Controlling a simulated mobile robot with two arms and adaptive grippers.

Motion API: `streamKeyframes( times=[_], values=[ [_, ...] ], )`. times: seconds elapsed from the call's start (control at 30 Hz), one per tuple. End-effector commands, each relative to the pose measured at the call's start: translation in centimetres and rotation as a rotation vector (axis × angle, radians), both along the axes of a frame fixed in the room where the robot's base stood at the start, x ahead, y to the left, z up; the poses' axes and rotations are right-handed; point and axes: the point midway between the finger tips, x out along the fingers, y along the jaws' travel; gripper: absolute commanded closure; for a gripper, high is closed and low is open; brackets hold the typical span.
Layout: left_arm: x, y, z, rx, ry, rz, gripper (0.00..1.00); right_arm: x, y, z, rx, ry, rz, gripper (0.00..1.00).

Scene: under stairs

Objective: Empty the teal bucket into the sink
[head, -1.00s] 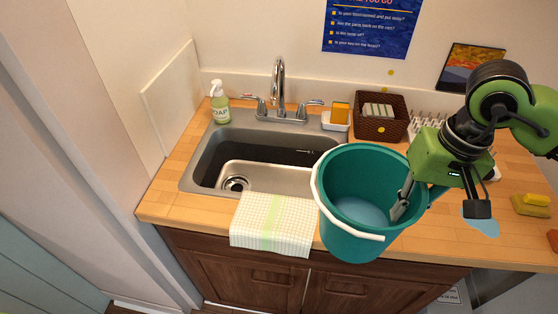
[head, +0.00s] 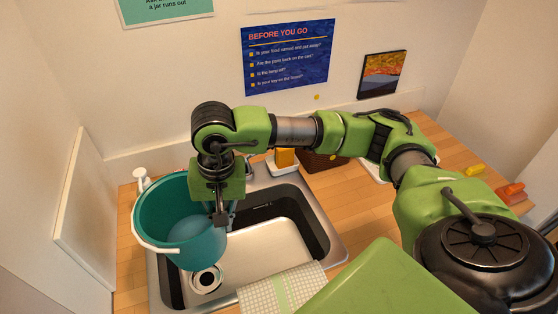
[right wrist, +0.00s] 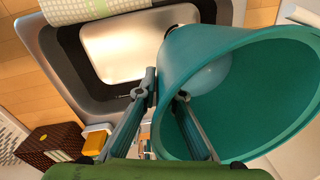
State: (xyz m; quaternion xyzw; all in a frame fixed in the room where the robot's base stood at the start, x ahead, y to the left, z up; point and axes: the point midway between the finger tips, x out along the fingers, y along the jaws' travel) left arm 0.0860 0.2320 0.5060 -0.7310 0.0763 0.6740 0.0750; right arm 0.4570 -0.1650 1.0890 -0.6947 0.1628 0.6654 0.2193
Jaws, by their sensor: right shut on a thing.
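The teal bucket (head: 150,222) hangs above the left part of the sink (head: 262,248), in front of the wall corner. It looks roughly upright, with a pale blue patch inside; I cannot tell how full it is. Its white handle lies along the near rim. My right gripper (head: 221,216) is shut on the bucket's right wall. In the right wrist view, the gripper (right wrist: 167,92) has one finger inside the bucket (right wrist: 262,102) and one outside, with the sink basin (right wrist: 130,50) beyond. My left gripper is not in view.
A checked towel (head: 275,291) hangs over the sink's front edge. A brown basket (head: 322,164) and an orange sponge (head: 286,157) stand behind the sink, partly behind my arm. A white pump top (head: 141,178) shows behind the bucket. A white panel (head: 80,205) stands close left.

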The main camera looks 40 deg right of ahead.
Motion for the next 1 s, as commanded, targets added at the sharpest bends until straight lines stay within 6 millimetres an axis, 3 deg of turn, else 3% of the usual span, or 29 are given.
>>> streamKeyframes(
  times=[0.37, 0.7, 1.0],
  values=[
    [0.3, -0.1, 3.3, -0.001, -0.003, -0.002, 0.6, -0.1, 2.7, -6.0, 0.019, -0.006, -0.598, 1.0],
    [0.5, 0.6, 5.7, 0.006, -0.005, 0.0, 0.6, -2.8, 4.0, -11.2, 0.028, -0.01, -1.152, 1.0],
    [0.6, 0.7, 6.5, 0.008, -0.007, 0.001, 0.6, -4.6, 4.0, -13.4, 0.022, -0.024, -1.407, 1.0]
  ],
)
